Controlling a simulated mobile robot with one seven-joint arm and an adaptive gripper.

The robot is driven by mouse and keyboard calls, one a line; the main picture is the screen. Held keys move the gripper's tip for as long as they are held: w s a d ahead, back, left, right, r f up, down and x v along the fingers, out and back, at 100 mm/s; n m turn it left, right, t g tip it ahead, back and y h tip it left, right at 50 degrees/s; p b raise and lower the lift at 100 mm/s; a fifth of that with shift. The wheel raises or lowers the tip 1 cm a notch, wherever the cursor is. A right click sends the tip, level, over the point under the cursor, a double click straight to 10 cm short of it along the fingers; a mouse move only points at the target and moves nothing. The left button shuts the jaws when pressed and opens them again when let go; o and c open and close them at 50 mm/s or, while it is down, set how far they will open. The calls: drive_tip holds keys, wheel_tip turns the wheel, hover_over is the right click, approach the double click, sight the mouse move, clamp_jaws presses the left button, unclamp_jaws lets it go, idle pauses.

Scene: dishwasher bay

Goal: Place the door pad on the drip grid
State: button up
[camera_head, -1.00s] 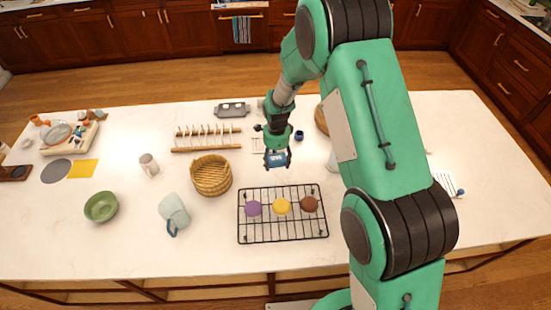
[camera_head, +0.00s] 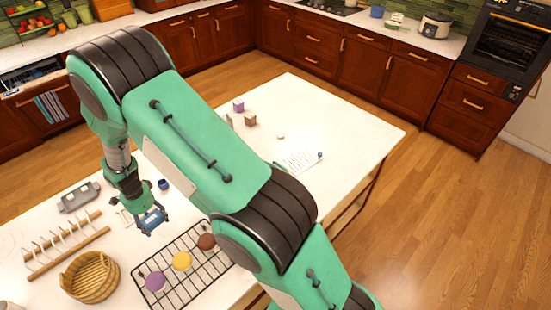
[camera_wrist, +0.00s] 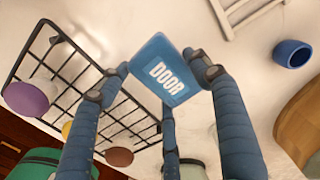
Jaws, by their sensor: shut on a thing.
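The door pad is a blue block (camera_head: 152,221) marked DOOR in white; it also shows in the wrist view (camera_wrist: 160,72). My gripper (camera_head: 150,216) is shut on it, with fingers on both sides of the pad. The drip grid appears to be the black wire rack (camera_head: 196,284), on the white counter just in front of the gripper. It also shows at the left of the wrist view (camera_wrist: 72,62). A purple round piece (camera_head: 155,281), a yellow one (camera_head: 182,261) and a brown one (camera_head: 206,242) sit on it in a row. The pad is apart from the rack, beyond its back edge.
A small blue cup (camera_head: 163,184) stands behind the gripper. A wooden peg rack (camera_head: 68,246), a round basket (camera_head: 88,278) and a grey object (camera_head: 78,197) are to the left. My arm hides part of the counter. Small blocks (camera_head: 250,120) and a striped sheet (camera_head: 300,161) lie farther right.

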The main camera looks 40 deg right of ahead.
wheel_tip(320, 180, up, 16)
drive_tip(key=w+d+m+b, duration=0.1)
drive_tip(key=d, duration=0.7)
drive_tip(key=w+d+m+b, duration=0.1)
drive_tip(key=w+d+b, duration=0.1)
drive_tip(key=d, duration=0.7)
drive_tip(key=w+d+m+b, duration=0.1)
drive_tip(key=d, duration=0.8)
drive_tip(key=shift+w+f+m+b, duration=0.2)
drive_tip(key=shift+f+m+b, duration=0.15)
drive_tip(key=shift+m+b, duration=0.05)
drive_tip(key=s+d+m+b, duration=0.2)
drive_tip(key=d, duration=0.9)
drive_tip(key=s+d+m+b, duration=0.1)
drive_tip(key=s+d+b, duration=0.15)
drive_tip(key=d, duration=0.85)
drive_tip(key=m+b, duration=0.3)
hover_over(301, 160)
wheel_tip(301, 160, down, 9)
drive_tip(key=shift+w+f, duration=0.1)
drive_tip(key=shift+f, duration=0.65)
drive_tip(key=shift+f+b, duration=0.4)
drive_tip(key=shift+f, duration=2.7)
